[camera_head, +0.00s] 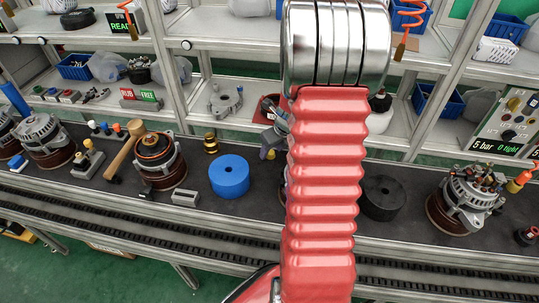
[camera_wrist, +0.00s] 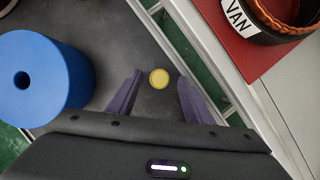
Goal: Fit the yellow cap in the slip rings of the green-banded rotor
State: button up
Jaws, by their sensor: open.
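In the wrist view the yellow cap (camera_wrist: 159,78), a small round disc, shows between the tips of my gripper (camera_wrist: 160,80). The two purple fingers are open and stand apart on either side of it, with a gap to each. The cap appears to lie on the dark bench mat; how far the fingertips are above it I cannot tell. In the head view my red arm covers the middle of the bench, and the gripper is mostly hidden behind it. I cannot make out a green-banded rotor in either view.
A blue cylinder (camera_wrist: 44,78) with a centre hole stands left of my gripper; it also shows in the head view (camera_head: 229,177). A black cylinder (camera_head: 383,198) and an alternator (camera_head: 464,199) stand right. A mallet (camera_head: 124,152) and wound unit (camera_head: 158,161) stand left.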

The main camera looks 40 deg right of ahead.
aim_at(271, 153)
jog(key=shift+w+f, duration=0.2)
jog(key=shift+f, duration=0.15)
dwell(0.3)
jog(key=c, duration=1.1)
jog(key=shift+r, duration=0.1)
notch_tip(271, 153, up, 10)
dwell(0.8)
